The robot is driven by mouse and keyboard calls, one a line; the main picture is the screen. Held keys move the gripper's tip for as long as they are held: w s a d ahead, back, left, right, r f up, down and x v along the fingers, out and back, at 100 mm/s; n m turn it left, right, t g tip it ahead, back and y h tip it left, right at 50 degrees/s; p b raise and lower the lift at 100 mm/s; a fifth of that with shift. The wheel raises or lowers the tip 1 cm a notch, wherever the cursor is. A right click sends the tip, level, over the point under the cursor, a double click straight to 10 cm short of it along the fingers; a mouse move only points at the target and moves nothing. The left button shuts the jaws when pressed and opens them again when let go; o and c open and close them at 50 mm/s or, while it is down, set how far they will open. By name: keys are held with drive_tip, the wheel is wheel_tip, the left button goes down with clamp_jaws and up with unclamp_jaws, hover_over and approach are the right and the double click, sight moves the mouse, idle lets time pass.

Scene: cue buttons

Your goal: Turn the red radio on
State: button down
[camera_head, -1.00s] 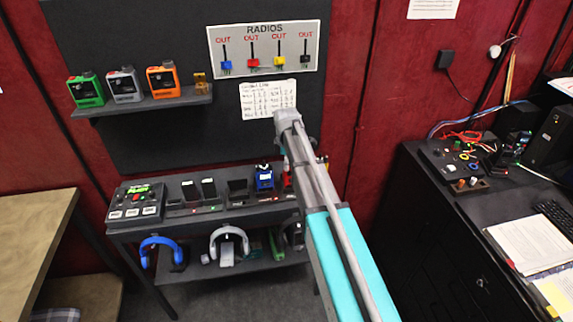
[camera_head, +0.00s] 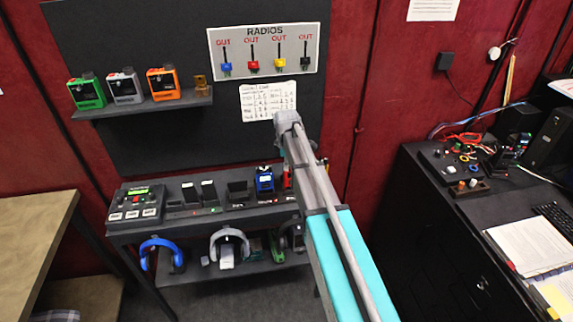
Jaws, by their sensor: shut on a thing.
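A thin red strip, which looks like the red radio (camera_head: 287,178), shows on the lower black shelf just left of my arm. My arm covers most of it, so its knob and display are hidden. A blue radio (camera_head: 264,180) stands upright just left of the red strip.
The lower shelf (camera_head: 185,227) also holds a button box (camera_head: 137,204) and dark charger slots. Headphones (camera_head: 229,243) hang below. Green, grey and orange radios stand on the upper shelf (camera_head: 145,106). A RADIOS board (camera_head: 265,50) hangs above. A cluttered dark desk stands at right.

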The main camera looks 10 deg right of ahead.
drive_tip(key=shift+m, duration=2)
drive_tip(key=c, duration=0.6)
unclamp_jaws()
drive_tip(key=shift+n, duration=0.5)
